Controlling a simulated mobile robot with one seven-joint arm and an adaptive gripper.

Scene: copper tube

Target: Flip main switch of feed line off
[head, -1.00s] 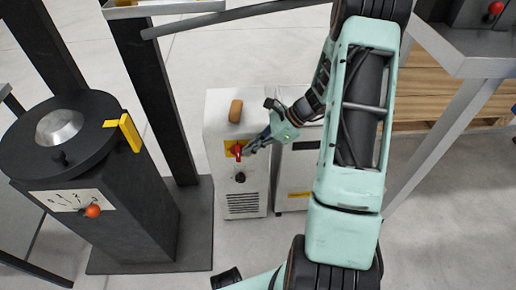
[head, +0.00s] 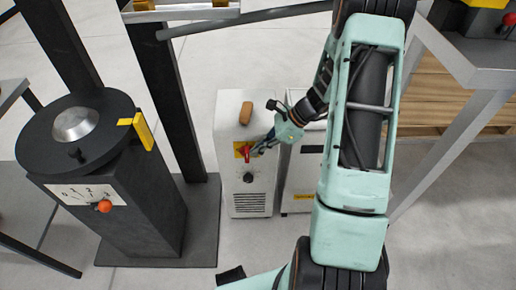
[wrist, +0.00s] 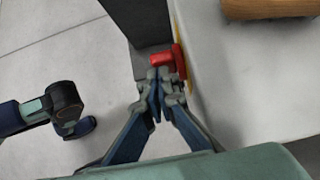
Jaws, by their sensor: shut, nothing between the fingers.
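The main switch is a red rotary handle (head: 247,153) on a yellow plate (head: 240,146), on the front face of a white cabinet (head: 228,112). In the wrist view the red handle (wrist: 166,58) sticks out from the cabinet face, just beyond my fingertips. My gripper (head: 258,150) is at the right side of the handle in the head view. In the wrist view my gripper (wrist: 158,85) has its fingertips together, at or very near the handle. I cannot tell whether they touch it. Nothing is held between the fingers.
A black knob (head: 248,178) sits below the switch, above a vent grille (head: 249,204). A brown block (head: 246,116) lies on the cabinet top. A dark pedestal (head: 140,215) with an orange-knobbed dial stands left. A second white cabinet (head: 303,170) is right.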

